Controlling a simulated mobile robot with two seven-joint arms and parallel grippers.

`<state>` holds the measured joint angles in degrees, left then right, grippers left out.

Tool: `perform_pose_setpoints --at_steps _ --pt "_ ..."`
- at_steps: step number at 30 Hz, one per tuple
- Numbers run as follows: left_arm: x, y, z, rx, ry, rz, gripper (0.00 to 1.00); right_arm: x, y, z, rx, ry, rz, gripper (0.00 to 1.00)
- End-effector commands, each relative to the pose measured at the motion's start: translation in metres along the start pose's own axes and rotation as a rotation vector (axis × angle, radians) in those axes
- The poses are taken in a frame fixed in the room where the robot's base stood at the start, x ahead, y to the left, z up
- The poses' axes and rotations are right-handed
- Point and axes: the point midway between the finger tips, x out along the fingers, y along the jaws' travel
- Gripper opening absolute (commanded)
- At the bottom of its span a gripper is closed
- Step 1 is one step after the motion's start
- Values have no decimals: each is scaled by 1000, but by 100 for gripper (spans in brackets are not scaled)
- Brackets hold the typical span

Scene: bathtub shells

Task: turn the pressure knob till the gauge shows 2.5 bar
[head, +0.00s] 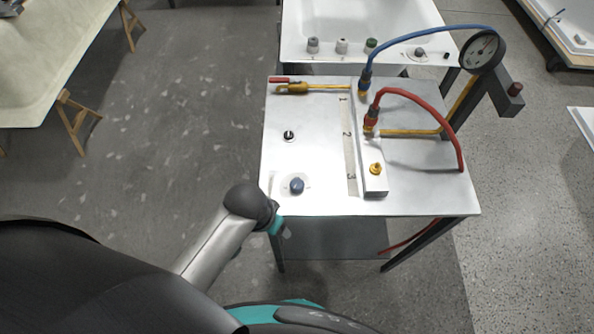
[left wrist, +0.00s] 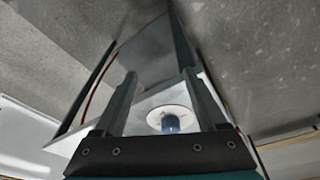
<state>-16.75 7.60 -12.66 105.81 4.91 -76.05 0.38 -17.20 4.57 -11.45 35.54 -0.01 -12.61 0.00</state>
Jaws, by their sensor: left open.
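A blue knob (head: 297,186) sits on a pale round plate at the near left of the white bench top. It also shows in the left wrist view (left wrist: 170,124), below and between the spread fingers. My left gripper (left wrist: 160,74) is open and empty; I cannot tell how far its fingers are from the knob. In the head view my dark wrist hides most of this gripper, just left of the bench's near corner. A round gauge (head: 481,51) stands on a dark post at the far right; its needle is too small to read. My right gripper is not in view.
A black knob (head: 288,136) lies behind the blue one. A red hose (head: 418,98) and a blue hose (head: 420,36) arch over the right side. A raised block (head: 376,186) carries a brass fitting (head: 376,169). A white tub (head: 362,22) stands behind.

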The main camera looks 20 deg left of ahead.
Motion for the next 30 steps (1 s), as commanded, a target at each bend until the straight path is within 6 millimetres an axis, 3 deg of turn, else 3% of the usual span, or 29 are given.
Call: perform_pose_setpoints --at_steps 1,4,13,21,26,30 --pt "-19 2 -7 5 8 2 74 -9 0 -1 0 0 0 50" --pt "-51 5 -26 24 13 11 74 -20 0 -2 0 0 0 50" --pt "-69 11 -81 111 -61 39 74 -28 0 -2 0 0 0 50" --pt "-109 2 -138 202 -158 16 74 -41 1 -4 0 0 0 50" --pt "-125 -4 -153 225 -196 0 74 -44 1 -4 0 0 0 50" --pt "-125 -5 -155 230 -210 -3 74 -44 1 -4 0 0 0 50"
